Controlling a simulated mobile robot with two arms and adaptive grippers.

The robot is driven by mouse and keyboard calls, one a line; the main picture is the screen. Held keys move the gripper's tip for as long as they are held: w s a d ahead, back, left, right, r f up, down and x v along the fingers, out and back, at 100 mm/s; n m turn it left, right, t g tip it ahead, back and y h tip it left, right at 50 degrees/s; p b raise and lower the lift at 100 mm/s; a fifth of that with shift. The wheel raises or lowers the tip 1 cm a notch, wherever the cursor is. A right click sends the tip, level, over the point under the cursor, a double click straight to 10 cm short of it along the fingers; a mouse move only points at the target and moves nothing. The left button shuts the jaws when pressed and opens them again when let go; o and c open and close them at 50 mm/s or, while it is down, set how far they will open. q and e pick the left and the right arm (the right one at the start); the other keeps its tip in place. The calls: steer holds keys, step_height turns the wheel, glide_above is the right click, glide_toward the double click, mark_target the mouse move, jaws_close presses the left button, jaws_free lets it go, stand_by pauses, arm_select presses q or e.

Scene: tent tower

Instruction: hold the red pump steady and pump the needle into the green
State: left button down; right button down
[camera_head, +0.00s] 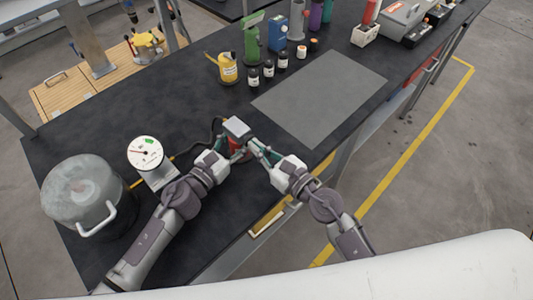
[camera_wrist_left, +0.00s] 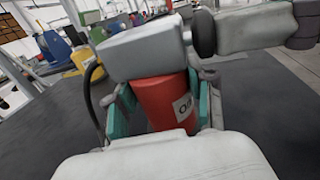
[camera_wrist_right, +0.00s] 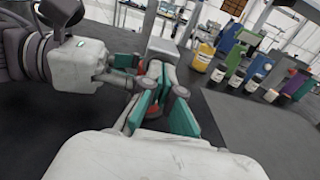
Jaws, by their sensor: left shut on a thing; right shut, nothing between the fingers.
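The red pump (camera_head: 236,146) stands on the dark bench with a grey block-shaped head (camera_head: 236,127) on top. My left gripper (camera_head: 228,155) is shut around its red body, which shows clearly in the left wrist view (camera_wrist_left: 165,103). My right gripper (camera_head: 257,149) is shut and empty, close beside the pump on its right, near the head (camera_wrist_right: 163,47). Contact with the pump is unclear. A white round gauge (camera_head: 145,152) stands left of the pump. Its green patch (camera_head: 149,140) is at upper right; the small needle seems to point left, apart from the green.
A grey lidded pot (camera_head: 88,196) with a handle stands at the bench's left end. A grey mat (camera_head: 320,97) lies right of the pump. A yellow can (camera_head: 228,68), small bottles (camera_head: 268,68) and a green device (camera_head: 253,38) stand behind. A black hose (camera_wrist_left: 89,95) runs beside the pump.

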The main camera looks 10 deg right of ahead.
stand_by(0.3)
steer(key=v, duration=1.3)
steer(key=shift+s+d, duration=0.25)
steer(key=shift+s, duration=0.1)
stand_by(0.8)
steer(key=v, duration=0.3)
steer(key=x, duration=1.4)
